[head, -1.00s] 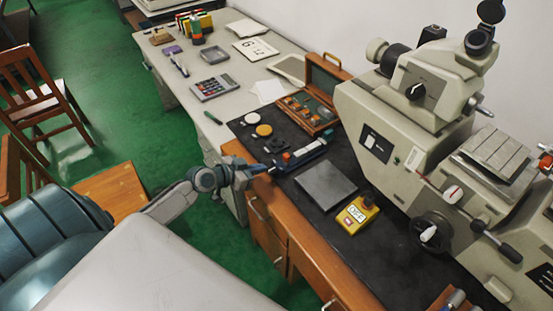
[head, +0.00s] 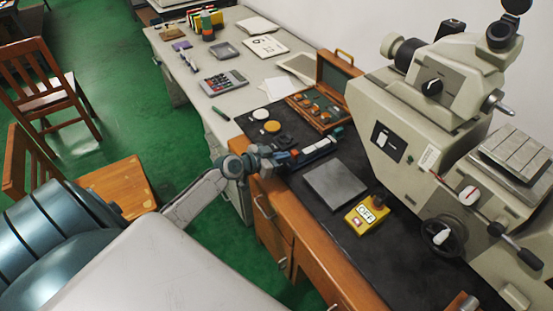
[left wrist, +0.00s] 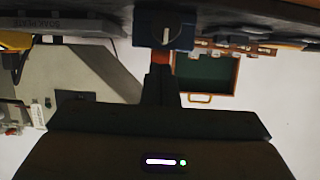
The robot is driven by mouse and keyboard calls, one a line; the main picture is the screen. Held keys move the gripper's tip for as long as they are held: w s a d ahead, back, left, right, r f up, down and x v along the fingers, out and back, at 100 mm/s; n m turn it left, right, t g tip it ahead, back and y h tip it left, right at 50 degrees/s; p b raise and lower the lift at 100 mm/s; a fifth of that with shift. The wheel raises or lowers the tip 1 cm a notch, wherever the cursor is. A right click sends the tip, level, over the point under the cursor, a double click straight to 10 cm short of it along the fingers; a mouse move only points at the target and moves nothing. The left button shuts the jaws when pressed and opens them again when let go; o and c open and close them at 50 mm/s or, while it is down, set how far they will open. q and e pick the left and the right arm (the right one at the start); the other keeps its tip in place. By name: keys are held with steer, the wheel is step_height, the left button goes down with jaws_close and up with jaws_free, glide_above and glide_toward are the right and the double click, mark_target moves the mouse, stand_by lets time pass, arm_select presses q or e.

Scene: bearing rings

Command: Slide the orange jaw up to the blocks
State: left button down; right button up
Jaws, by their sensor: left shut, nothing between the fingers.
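A blue clamping fixture (head: 318,147) with pale blocks along it lies on the black mat near the front edge of the bench. My left gripper (head: 288,158) is shut and empty at its left end and covers part of it. In the left wrist view, a blue end piece with a silver knob (left wrist: 166,28) is at the top. A small piece of orange (left wrist: 160,56), likely the orange jaw, shows between it and my shut dark fingers (left wrist: 160,68). I cannot tell whether they touch. The gap between the jaw and the blocks is hidden. My right gripper is out of view.
A grey plate (head: 335,185) and a yellow box (head: 366,214) marked OFF lie right of the fixture. An open wooden case (head: 322,105) stands behind it. A large machine (head: 425,130) fills the right. White and yellow discs (head: 272,127) lie left.

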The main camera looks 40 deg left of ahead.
mark_target(294, 152)
arm_select(q)
steer(key=shift+w+d+f, duration=0.1)
steer(key=shift+w+d, duration=0.05)
steer(key=shift+w, duration=0.25)
steer(key=shift+w+d+b, duration=0.35)
steer(key=shift+w+b, duration=0.1)
steer(key=shift+w, duration=0.45)
steer(key=shift+w+d+b, duration=0.35)
steer(key=shift+w+b, duration=0.1)
steer(key=shift+w, duration=0.4)
steer(key=shift+s+a, duration=0.2)
steer(key=shift+s, duration=0.3)
steer(key=shift+s+a, duration=0.2)
steer(key=shift+s, duration=0.3)
steer(key=shift+s+a+r+p, duration=0.1)
steer(key=shift+s+r+p, duration=0.15)
steer(key=shift+r+p, duration=0.6)
steer(key=shift+s+a+r+p, duration=0.1)
steer(key=shift+s+r+p, duration=0.15)
steer(key=shift+r, duration=0.95)
steer(key=shift+d+f, duration=0.1)
